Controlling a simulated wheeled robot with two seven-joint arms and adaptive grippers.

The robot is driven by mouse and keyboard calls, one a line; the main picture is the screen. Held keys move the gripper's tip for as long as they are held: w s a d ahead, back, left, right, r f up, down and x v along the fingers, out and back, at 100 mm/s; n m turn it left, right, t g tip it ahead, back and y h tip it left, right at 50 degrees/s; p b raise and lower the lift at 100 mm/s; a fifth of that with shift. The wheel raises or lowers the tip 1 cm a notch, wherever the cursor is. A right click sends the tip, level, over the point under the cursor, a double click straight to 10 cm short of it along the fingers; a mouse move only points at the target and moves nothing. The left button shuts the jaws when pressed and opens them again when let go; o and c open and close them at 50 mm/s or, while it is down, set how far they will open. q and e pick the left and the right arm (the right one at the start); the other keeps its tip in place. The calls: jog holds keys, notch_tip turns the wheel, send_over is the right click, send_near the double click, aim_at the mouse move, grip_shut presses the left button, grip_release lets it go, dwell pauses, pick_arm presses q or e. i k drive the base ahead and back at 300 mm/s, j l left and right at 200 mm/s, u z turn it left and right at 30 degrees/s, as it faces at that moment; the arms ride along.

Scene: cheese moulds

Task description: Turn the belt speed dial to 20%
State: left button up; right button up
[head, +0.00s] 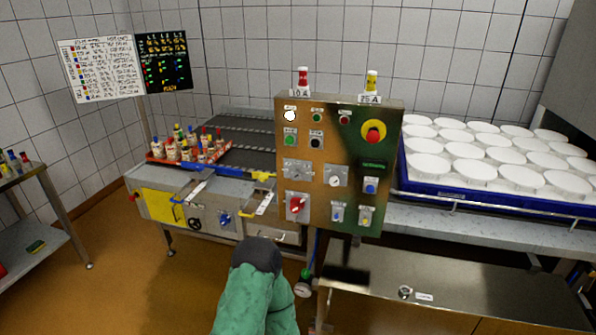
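The control panel (323,150) stands upright in the middle of the head view, brown on its left and dark green on its right. On it are a round white dial (335,181) on a metal plate, a grey knob plate (297,171) to its left, and a red rotary knob (296,205) below that plate. The labels are too small to read, so I cannot tell which is the belt speed dial or its setting. One of my arms, green with a dark end, rises from the bottom, below the panel. No gripper fingers show.
The panel also carries a red emergency button on yellow (373,132) and several small buttons. A conveyor (245,128) with an orange tray of bottles (160,157) lies left. A blue crate (440,190) of white moulds stands right. A metal table (460,295) is front right.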

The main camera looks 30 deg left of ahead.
aim_at(296, 176)
jog(key=u, duration=1.15)
